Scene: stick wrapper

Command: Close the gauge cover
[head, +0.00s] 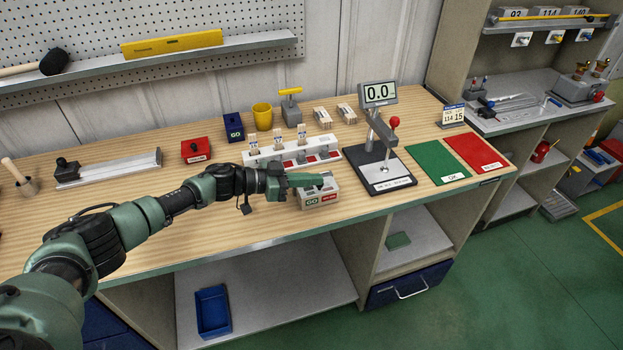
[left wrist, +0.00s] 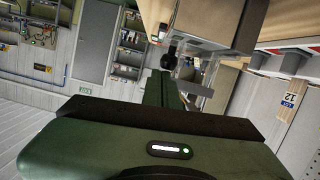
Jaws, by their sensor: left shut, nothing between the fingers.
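A small pale box with a green GO label and a red label (head: 319,199) sits near the front edge of the bench, right of centre. My left gripper (head: 318,181) reaches in from the left, shut and empty, with its green fingers at the top of this box. They hide part of its top, so I cannot tell how its cover stands. My right gripper is not in view.
Behind the box is a white rack (head: 292,157) with several tagged pieces. A display stand with a red knob (head: 394,123) is to the right, beside green (head: 437,162) and red (head: 477,152) mats. The bench front left is clear.

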